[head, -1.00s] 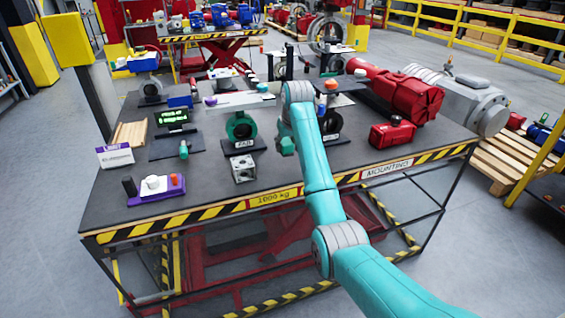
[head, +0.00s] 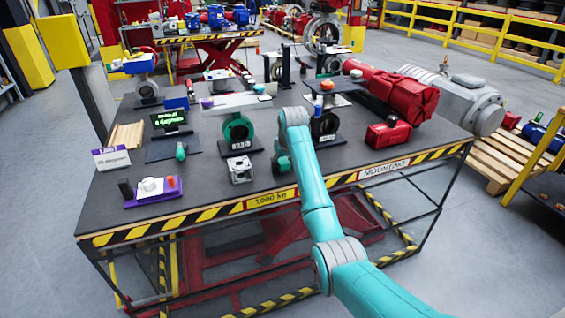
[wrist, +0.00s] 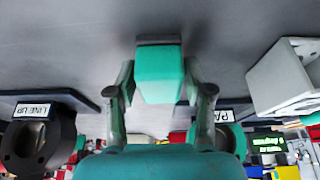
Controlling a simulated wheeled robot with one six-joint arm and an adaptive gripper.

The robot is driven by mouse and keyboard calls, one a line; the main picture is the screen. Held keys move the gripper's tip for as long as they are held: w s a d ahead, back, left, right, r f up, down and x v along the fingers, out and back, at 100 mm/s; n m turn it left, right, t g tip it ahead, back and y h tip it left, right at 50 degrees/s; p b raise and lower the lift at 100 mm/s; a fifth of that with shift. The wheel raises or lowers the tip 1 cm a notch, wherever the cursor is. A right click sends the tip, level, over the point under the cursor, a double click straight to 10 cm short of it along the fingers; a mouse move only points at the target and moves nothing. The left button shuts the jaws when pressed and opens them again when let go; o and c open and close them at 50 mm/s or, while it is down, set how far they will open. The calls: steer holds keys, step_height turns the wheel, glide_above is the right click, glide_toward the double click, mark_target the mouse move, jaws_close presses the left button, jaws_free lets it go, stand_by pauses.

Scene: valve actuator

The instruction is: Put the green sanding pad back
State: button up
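The green sanding pad (wrist: 159,75) is a small green block with a dark strip along one end, seen in the wrist view. My gripper (wrist: 159,80) has a finger on each side of it and appears shut on it. The dark end of the pad faces the grey table top (wrist: 60,40); I cannot tell whether it touches. In the head view my gripper (head: 282,163) is low over the table's front half, between two valve stands, and my arm hides the pad there.
A grey metal block with a hole (head: 240,170) stands left of my gripper. A green valve ring (head: 237,130) and a dark ring stand (head: 325,124) are behind on either side. A purple-based control box (head: 152,190) sits at the front left. Red motor housing (head: 395,95) fills the right.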

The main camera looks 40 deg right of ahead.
steer(key=shift+o, duration=0.2)
steer(key=shift+r, duration=0.1)
steer(key=v, duration=1.2)
stand_by(0.3)
